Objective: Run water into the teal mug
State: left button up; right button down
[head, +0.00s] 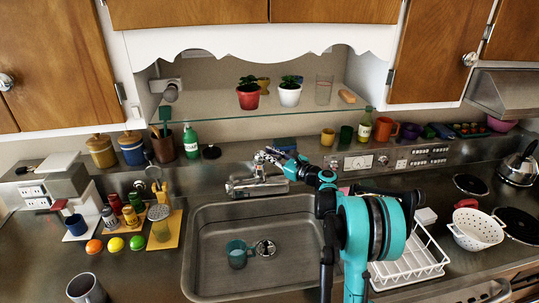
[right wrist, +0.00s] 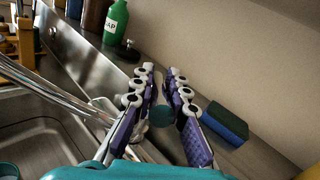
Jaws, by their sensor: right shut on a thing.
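The teal mug (head: 236,256) stands in the sink basin beside the drain, left of the basin's middle; its rim just shows at the lower left in the right wrist view (right wrist: 8,171). The metal tap (head: 250,187) is at the sink's back edge; its spout also shows in the right wrist view (right wrist: 62,92). My right gripper (head: 268,157) is at the top of the tap, behind the basin. Its purple-padded fingers (right wrist: 163,92) are closed, apparently on the tap's lever, which they largely hide. No water stream is visible. My left gripper is out of view.
A blue and green sponge (right wrist: 226,122) lies on the back ledge beside my right fingers. A green soap bottle (head: 191,142) stands left along the ledge. A white dish rack (head: 420,262) is right of the sink, behind my right arm. The basin holds no other objects.

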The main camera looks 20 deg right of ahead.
jog(key=shift+r+g+p, duration=0.3)
jog(key=shift+p, duration=0.2)
jog(key=shift+f, duration=0.15)
jog(key=c, duration=1.5)
grip_release()
jog(key=v, duration=1.2)
jog(key=shift+a, duration=0.1)
